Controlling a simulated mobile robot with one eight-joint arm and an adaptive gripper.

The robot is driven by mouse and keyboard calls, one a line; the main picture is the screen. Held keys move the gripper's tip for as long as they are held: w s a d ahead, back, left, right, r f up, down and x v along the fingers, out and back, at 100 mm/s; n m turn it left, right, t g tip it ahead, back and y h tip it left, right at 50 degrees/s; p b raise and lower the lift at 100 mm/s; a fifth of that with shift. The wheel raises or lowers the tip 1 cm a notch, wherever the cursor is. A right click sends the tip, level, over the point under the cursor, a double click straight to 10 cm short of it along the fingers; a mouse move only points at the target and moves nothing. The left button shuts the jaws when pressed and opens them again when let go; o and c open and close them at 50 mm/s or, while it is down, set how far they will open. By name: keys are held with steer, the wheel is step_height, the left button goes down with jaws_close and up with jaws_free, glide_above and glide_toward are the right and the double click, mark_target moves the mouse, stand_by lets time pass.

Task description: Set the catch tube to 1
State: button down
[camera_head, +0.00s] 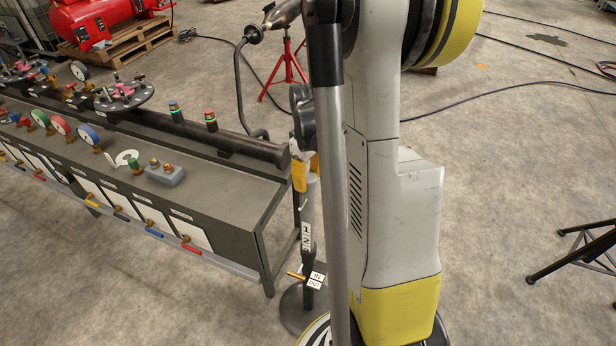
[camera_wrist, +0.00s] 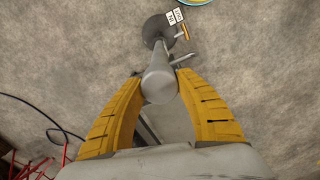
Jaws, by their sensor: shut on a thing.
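The catch tube appears to be the grey upright post (camera_head: 308,215) on a round dark base (camera_head: 296,318), right of the bench end. A white label with dark marks (camera_head: 306,236) is on the post, too small to read surely. Lower down are IN and OUT tags (camera_head: 316,280) and an orange pin (camera_head: 296,276). My gripper (camera_head: 305,168) points down with yellow fingers shut on the tube's top. In the wrist view my gripper (camera_wrist: 159,80) has a finger on each side of the rounded grey tube top (camera_wrist: 158,88); the base (camera_wrist: 158,27) lies below.
A bench (camera_head: 250,190) with a long dark pipe, gauges and valves stands close on the left. A red tripod (camera_head: 288,68) is behind. A black tripod (camera_head: 585,250) stands at the right. Cables cross the floor; the floor between is open.

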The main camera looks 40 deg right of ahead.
mark_target(308, 204)
steer(key=c, duration=2.2)
jaws_free()
step_height(308, 204, down, 11)
steer(key=b, duration=0.7)
steer(key=shift+r, duration=0.1)
jaws_close()
steer(key=o, duration=1.4)
jaws_free()
step_height(308, 204, up, 12)
